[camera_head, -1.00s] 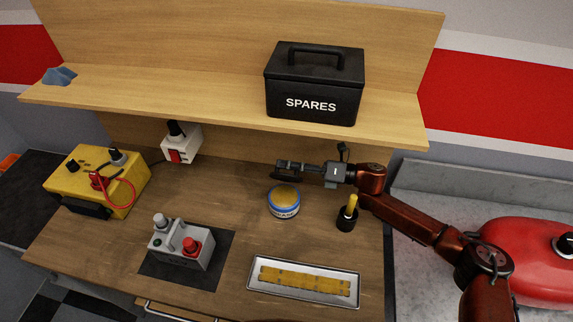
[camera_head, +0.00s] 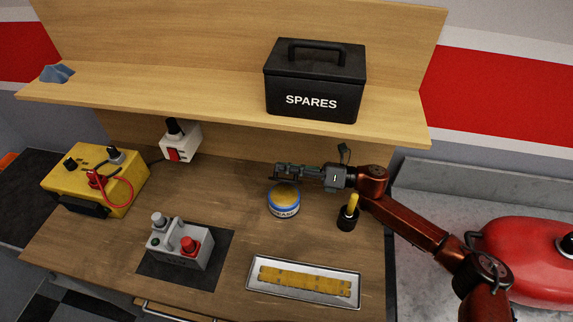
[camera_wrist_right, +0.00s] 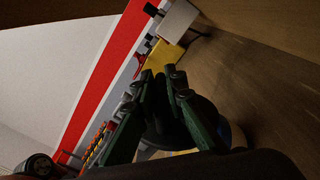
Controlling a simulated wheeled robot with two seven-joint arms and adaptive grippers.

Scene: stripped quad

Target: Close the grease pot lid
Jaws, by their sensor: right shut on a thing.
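The grease pot (camera_head: 284,205) is a small white tub with a blue rim and lettering on the workbench, with yellow grease showing at its top. My right gripper (camera_head: 282,170) reaches in from the right at the pot's back edge. In the right wrist view, its green-black fingers (camera_wrist_right: 165,85) are shut on a dark, rounded thing that looks like the lid (camera_wrist_right: 168,122). The lid is mostly hidden by the fingers, and its exact tilt cannot be told. A blue bit of the pot (camera_wrist_right: 238,135) shows beside the fingers. My left gripper is out of view.
A brush holder (camera_head: 347,219) stands right of the pot. A metal tray (camera_head: 254,300) with a yellow strip lies in front, and a grey control box (camera_head: 178,254) front left. The shelf (camera_head: 200,105) with the black SPARES box (camera_head: 312,90) overhangs the back.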

